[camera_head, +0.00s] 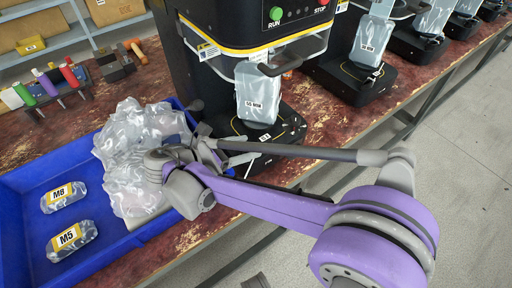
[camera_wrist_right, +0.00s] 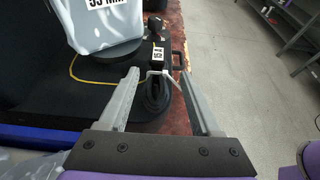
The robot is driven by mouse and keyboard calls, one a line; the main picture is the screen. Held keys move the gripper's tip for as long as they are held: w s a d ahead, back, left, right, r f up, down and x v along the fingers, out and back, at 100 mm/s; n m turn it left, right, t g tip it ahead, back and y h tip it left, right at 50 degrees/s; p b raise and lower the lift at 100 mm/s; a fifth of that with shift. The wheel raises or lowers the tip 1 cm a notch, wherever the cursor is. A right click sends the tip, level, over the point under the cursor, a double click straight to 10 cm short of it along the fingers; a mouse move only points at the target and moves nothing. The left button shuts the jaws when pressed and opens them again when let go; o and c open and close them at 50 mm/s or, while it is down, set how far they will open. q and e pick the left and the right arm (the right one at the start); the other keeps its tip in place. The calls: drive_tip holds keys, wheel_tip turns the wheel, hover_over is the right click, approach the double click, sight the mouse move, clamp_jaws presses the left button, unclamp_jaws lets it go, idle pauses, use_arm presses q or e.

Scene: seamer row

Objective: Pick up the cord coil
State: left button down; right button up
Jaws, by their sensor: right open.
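The cord coil (camera_wrist_right: 156,96) is a black looped cord with a white tie around it and a small white tag, seen in the right wrist view. It is by the front edge of the seamer's black base (camera_wrist_right: 110,92). My right gripper (camera_wrist_right: 159,76) is open, with one finger on each side of the coil in that view; I see no clear contact. In the head view my right arm reaches across to the seamer base and mostly hides the coil, with a small white tag (camera_head: 264,137) showing. My left gripper is not in view.
The seamer (camera_head: 190,60) holds a labelled grey pouch (camera_head: 257,95) above the coil. A blue tray (camera_head: 20,190) with clear bags and M8 and M5 packets is at the left. More seamers line the worn red bench. Open floor (camera_head: 450,150) lies at the right.

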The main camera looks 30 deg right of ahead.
sight(253, 146)
drive_tip(key=d+f, duration=0.1)
drive_tip(key=d+b, duration=0.1)
drive_tip(key=d+f, duration=0.1)
drive_tip(key=shift+w+d+f, duration=0.3)
drive_tip(key=shift+w, duration=0.05)
drive_tip(key=shift+d+f, duration=0.15)
drive_tip(key=shift+d, duration=0.3)
clamp_jaws()
